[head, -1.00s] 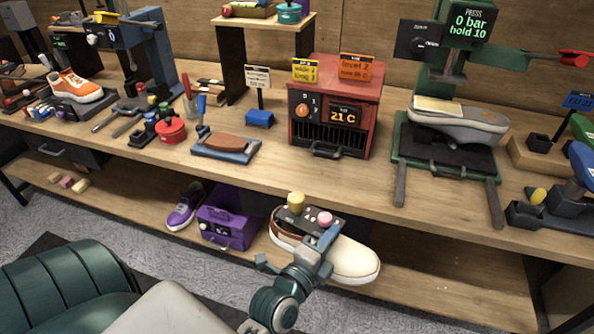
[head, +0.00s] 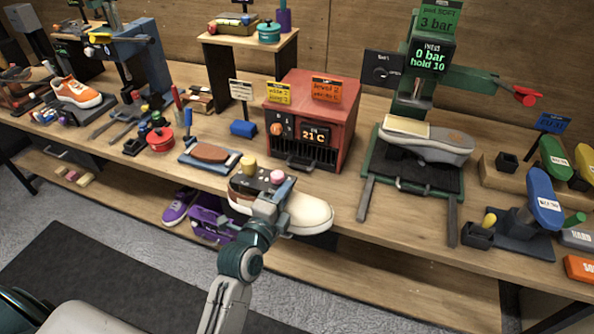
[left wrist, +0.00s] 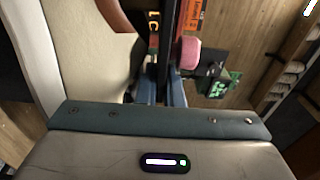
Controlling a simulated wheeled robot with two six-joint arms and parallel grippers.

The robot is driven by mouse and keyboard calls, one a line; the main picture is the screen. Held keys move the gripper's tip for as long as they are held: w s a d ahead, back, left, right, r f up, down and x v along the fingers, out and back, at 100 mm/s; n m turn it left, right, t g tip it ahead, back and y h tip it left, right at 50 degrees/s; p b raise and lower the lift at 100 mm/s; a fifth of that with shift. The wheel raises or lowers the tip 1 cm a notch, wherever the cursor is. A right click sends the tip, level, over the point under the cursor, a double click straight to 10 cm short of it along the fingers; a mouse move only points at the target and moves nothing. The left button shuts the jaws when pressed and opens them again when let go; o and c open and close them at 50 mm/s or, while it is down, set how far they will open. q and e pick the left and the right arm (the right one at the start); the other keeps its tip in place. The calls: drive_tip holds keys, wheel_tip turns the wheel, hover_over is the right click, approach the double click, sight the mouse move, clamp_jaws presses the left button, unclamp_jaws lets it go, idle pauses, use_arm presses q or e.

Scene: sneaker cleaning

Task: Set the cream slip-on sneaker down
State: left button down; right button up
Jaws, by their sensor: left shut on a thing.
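The cream slip-on sneaker (head: 306,214), with a brown part at its heel end, is held at the front edge of the workbench in the head view, its toe to the right. My left gripper (head: 272,200) is shut on it. A dark piece with a yellow and a pink knob (head: 262,178) shows at the sneaker's opening; I cannot tell what it is fixed to. In the left wrist view the sneaker's cream side (left wrist: 90,40) fills the upper left, close to the jaws. I cannot tell how far the sneaker is above the bench top. My right gripper is not in view.
A red heater box (head: 318,115) stands behind the sneaker. A brush tray (head: 208,155) lies to its left. A green press (head: 412,188) holding a grey shoe (head: 440,148) stands to the right. A purple shoe (head: 178,207) and purple box (head: 210,218) sit on the lower shelf.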

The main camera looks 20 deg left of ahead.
use_arm(q)
drive_tip(key=w+f+p, duration=0.1)
drive_tip(key=w+f, duration=0.1)
drive_tip(key=w, duration=0.4)
drive_tip(key=w+f+p, duration=0.2)
drive_tip(key=w, duration=0.5)
drive_tip(key=shift+w+d+f, duration=0.15)
drive_tip(key=shift+f, duration=0.15)
drive_tip(key=shift+f, duration=0.2)
drive_tip(key=c, duration=1.6)
unclamp_jaws()
drive_tip(key=shift+o, duration=0.2)
